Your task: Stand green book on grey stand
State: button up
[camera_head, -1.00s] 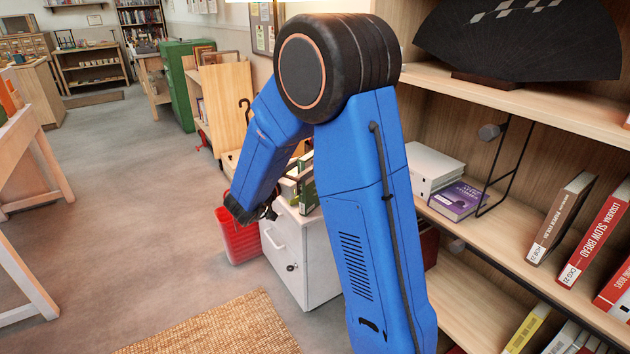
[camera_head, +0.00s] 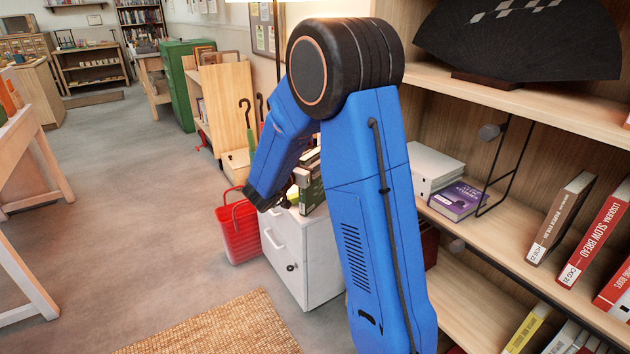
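Books with green covers (camera_head: 313,193) stand on top of a white cabinet, partly hidden behind my blue arm. I cannot tell which of them is the green book of the task. My gripper (camera_head: 284,200) is at the low end of the arm, at the left side of these books. It is small and dark here, and its fingers are mostly hidden, so I cannot tell whether it is open, shut or touching a book. I cannot make out the grey stand.
The white cabinet (camera_head: 287,258) has a red bin (camera_head: 238,232) at its left. A wooden bookshelf (camera_head: 520,98) with books fills the right side. A woven mat (camera_head: 215,328) lies in front. The floor at left centre is clear; wooden table legs stand at far left.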

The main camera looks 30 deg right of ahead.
grip_shut()
dwell(1.3)
